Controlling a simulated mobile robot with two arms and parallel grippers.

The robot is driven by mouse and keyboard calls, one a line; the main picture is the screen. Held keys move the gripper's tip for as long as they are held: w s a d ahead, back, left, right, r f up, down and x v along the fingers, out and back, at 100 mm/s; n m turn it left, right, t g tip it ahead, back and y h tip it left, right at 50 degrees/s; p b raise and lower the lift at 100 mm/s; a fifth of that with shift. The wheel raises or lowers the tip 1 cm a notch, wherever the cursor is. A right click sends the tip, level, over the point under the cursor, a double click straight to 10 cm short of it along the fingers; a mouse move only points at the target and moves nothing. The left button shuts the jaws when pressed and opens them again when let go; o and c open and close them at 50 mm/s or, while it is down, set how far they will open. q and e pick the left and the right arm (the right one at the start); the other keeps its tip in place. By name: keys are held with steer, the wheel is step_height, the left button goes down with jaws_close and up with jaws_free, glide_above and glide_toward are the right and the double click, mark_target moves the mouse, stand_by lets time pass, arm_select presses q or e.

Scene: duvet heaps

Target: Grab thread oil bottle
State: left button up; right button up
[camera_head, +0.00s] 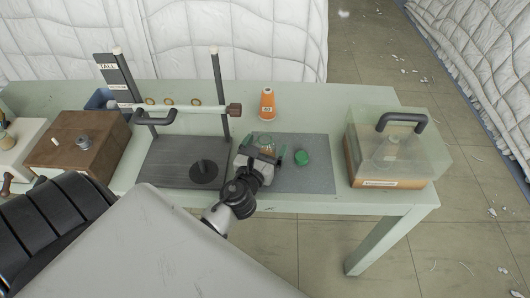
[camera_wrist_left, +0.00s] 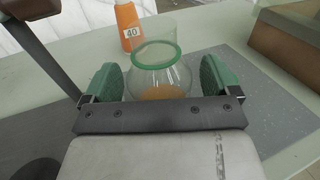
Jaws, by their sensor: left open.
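A clear glass bottle (camera_head: 266,141) with a green rim and amber liquid, which looks like the thread oil bottle, stands on the dark grey mat. It also shows in the left wrist view (camera_wrist_left: 160,75), upright between the two green finger pads. My left gripper (camera_head: 266,155) is open around its near side, with a gap visible at the left pad; contact at the right pad is unclear. The gripper partly hides the bottle in the head view. My right gripper is not in view.
An orange container (camera_head: 267,104) labelled 40 stands behind the bottle. A dark stand (camera_head: 186,165) with posts and a crossbar is on the left, beside a brown wooden box (camera_head: 80,146). A clear-covered case (camera_head: 392,150) with a black handle stands at the right end of the table.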

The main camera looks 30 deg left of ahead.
arm_select(q)
steer(key=c, duration=1.1)
steer(key=shift+r, duration=0.1)
